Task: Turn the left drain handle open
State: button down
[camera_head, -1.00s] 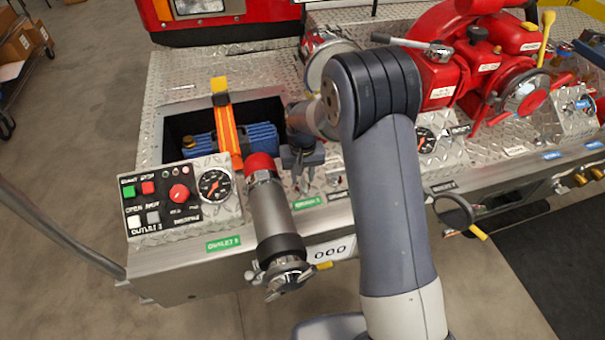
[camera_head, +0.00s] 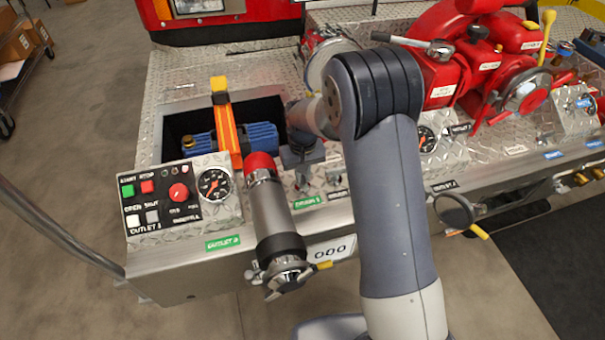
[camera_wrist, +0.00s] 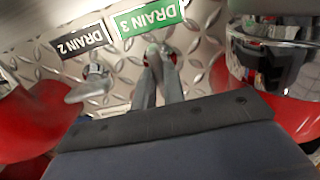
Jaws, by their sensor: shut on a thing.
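My gripper (camera_wrist: 162,85) reaches down to the drain valve below the green "DRAIN 3" label (camera_wrist: 149,20), which reads upside down in the wrist view. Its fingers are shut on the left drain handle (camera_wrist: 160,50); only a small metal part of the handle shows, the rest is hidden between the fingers. In the head view my gripper (camera_head: 302,165) is just behind the green label (camera_head: 308,202), and the handle's angle cannot be told. A second metal drain handle (camera_wrist: 88,90) is beside it under the black "DRAIN 2" label (camera_wrist: 84,42), apart from the fingers.
A grey outlet pipe with a red collar (camera_head: 262,165) stands close to the left of my gripper. A control panel (camera_head: 182,195) and an open well with a blue motor (camera_head: 262,136) are farther left. A red pump (camera_head: 475,70) is at the right.

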jog(key=c, duration=1.5)
grip_release()
notch_tip(320, 180, up, 11)
jog(key=shift+f, duration=0.1)
jog(key=shift+f, duration=0.1)
notch_tip(320, 180, down, 11)
jog(key=shift+r+m, duration=0.2)
jog(key=shift+m, duration=0.4)
